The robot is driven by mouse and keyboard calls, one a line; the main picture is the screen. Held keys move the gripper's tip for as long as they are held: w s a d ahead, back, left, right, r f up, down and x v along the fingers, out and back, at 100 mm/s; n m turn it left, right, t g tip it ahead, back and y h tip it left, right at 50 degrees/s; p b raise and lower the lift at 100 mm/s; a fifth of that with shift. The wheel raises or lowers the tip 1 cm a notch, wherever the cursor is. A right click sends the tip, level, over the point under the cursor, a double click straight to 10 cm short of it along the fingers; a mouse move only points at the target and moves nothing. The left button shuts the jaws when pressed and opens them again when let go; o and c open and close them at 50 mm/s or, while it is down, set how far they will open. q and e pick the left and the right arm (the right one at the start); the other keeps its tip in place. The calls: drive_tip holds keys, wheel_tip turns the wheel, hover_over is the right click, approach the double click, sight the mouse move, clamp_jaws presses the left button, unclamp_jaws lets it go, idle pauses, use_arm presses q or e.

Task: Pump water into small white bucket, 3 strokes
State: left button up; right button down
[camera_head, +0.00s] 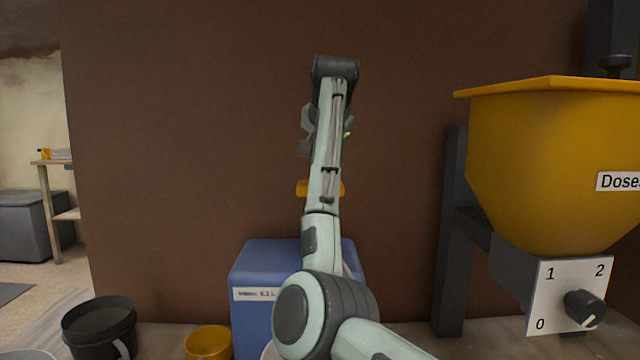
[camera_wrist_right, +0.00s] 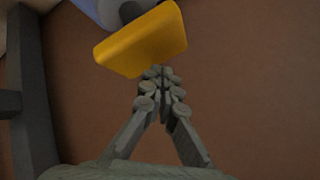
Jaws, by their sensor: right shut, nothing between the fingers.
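A blue tank (camera_head: 258,277) with a white label stands at the wall's foot. The yellow pump handle (camera_head: 303,188) shows above it, mostly behind my right arm; in the right wrist view it is a yellow block (camera_wrist_right: 142,40) on a dark rod. My right gripper (camera_wrist_right: 161,72) is shut and empty, its fingertips at the handle's edge in the picture. I cannot tell whether they touch. In the head view my arm mostly hides it. A pale rim (camera_head: 267,351) at the tank's foot, largely hidden by my arm, may be the small white bucket. My left gripper is out of view.
A black bucket (camera_head: 99,326) and a yellow container (camera_head: 209,343) stand left of the tank. Another pale rim (camera_head: 27,355) is cut off at bottom left. A yellow hopper (camera_head: 545,165) with a dial (camera_head: 585,307) stands at right on a dark post (camera_head: 451,250).

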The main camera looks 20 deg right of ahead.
idle(0.4)
drive_tip(key=shift+f, duration=0.4)
drive_tip(key=shift+f+b, duration=0.85)
drive_tip(key=shift+f, duration=1.7)
idle(1.7)
drive_tip(key=shift+r, duration=0.1)
wheel_tip(320, 180, up, 3)
drive_tip(key=p, duration=0.3)
drive_tip(key=shift+r, duration=1.3)
